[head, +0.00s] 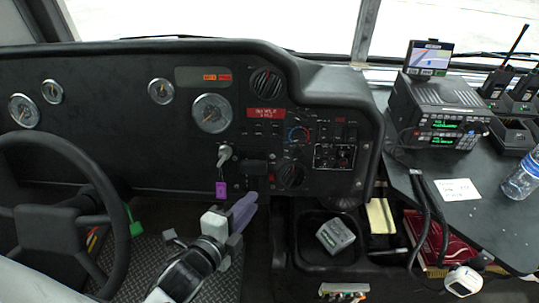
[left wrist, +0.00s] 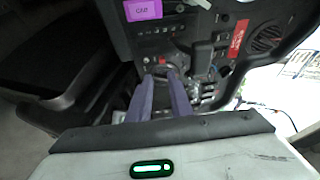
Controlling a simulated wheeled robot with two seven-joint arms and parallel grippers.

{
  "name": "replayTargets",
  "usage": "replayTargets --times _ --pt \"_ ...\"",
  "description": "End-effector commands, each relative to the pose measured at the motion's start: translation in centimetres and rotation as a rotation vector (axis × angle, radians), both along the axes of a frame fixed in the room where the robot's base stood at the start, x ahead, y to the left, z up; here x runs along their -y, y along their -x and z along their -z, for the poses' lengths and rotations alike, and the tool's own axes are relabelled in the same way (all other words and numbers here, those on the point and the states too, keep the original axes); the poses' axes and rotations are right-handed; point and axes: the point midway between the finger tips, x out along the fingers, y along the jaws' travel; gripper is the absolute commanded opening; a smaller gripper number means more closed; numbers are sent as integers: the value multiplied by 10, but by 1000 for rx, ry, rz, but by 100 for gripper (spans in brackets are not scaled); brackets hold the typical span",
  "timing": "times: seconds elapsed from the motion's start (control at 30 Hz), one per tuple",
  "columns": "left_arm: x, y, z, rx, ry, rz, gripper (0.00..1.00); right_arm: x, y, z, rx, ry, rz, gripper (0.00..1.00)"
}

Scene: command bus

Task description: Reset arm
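My left gripper (head: 244,208), with purple fingers, is in front of the lower dashboard in the head view, to the right of the steering wheel (head: 75,215). In the left wrist view my left gripper (left wrist: 161,76) shows two purple fingers apart, with nothing held between them. Their tips point at the dashboard panel. A key (head: 224,155) with a purple tag (head: 221,188) hangs from the dashboard just above and left of the fingers. The tag (left wrist: 143,10) also shows at the top of the left wrist view. My right gripper is not in view.
The dashboard (head: 120,85) with gauges and switches spans the left. A radio unit (head: 440,110), a white card (head: 457,190) and a water bottle (head: 521,175) are on the right-hand desk. A grey box (head: 335,236) lies in an open bin below the dashboard.

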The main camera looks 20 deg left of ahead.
Motion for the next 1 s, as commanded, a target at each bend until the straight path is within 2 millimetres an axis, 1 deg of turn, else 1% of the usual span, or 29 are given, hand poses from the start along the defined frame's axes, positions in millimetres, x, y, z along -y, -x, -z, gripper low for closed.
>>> replayTargets --times 0.17,0.27,0.37,0.4,0.47,0.5,0.63,0.7,0.8,0.97,1.0 --pt "0 2 3 -11 18 -6 19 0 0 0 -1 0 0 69" --pt "1 14 19 -74 135 -48 19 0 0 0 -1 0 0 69" --pt "4 40 48 -199 368 -146 19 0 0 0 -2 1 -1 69" --pt "5 53 62 -259 479 -201 19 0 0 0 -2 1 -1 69" --pt "8 73 81 -347 642 -290 19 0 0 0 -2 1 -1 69" --pt "10 87 93 -402 744 -353 19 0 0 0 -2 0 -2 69" --pt "16 125 121 -542 1014 -540 19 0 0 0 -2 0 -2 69" --pt "19 139 130 -590 1108 -616 19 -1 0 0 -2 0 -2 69" --pt "21 149 136 -625 1183 -677 19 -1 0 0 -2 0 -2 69" --pt "21 151 138 -633 1203 -694 19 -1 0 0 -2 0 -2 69" --pt "21 151 138 -632 1202 -693 19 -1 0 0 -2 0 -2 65"
